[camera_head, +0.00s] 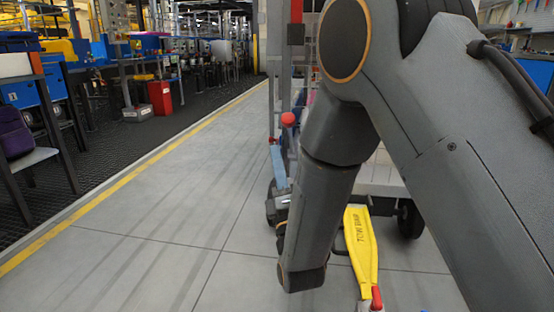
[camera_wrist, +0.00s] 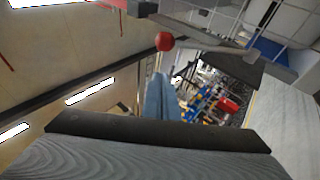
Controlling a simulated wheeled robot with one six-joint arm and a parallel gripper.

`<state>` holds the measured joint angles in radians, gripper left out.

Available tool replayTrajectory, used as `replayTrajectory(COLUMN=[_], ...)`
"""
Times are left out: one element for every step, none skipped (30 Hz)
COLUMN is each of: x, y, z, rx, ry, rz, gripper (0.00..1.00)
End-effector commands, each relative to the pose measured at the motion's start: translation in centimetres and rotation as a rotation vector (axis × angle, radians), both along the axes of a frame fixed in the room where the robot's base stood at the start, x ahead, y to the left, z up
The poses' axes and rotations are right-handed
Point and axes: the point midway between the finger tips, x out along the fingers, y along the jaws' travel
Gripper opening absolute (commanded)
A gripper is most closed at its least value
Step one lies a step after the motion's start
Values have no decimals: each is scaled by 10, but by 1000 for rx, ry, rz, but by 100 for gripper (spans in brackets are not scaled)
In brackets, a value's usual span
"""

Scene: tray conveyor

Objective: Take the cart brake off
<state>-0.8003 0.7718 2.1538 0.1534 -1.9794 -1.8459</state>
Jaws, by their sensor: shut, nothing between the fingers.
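A red ball knob (camera_head: 288,119) sits on the cart's near left side, in front of grey upright posts. It also shows in the wrist view (camera_wrist: 164,41), at the end of a thin grey rod. My gripper (camera_head: 276,150) points upward with its blue fingers together and empty. Its tips are just below the knob and apart from it. The fingers also show in the wrist view (camera_wrist: 160,82), below the knob in the picture. The cart (camera_head: 382,181) is largely hidden behind my arm.
A yellow tow bar (camera_head: 360,245) with a red end (camera_head: 376,298) reaches from the cart toward me. A dark wheel (camera_head: 410,218) shows at right. The grey floor at left is clear up to a yellow line; workbenches and a red bin (camera_head: 160,97) stand beyond.

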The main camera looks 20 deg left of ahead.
Motion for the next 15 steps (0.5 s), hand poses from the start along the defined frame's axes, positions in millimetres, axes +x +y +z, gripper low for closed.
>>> replayTrajectory(x=[6, 10, 16, 19, 24, 29, 33, 36, 39, 41, 43, 45, 47, 48, 49], y=[4, 7, 10, 13, 12, 8, 7, 6, 5, 4, 4, 3, 3, 2, 2], z=[7, 9, 12, 15, 18, 20, 23, 25, 27, 29, 31, 33, 34, 34, 35], rx=[3, 5, 3, 4, 3, 2, 2, 1, 2, 2, 2, 1, 0, -1, 0], ry=[-3, -4, -3, -3, -3, -2, -2, -2, -1, -1, -1, -1, 0, 1, 1], rz=[-1, -1, -1, -2, -3, -4, -4, -3, -3, -3, -3, -2, -1, -2, 0], gripper=[0, 0, 0, 0, 0, 0, 0, 0, 0, 0, 0, 0, 0, 0, 0])
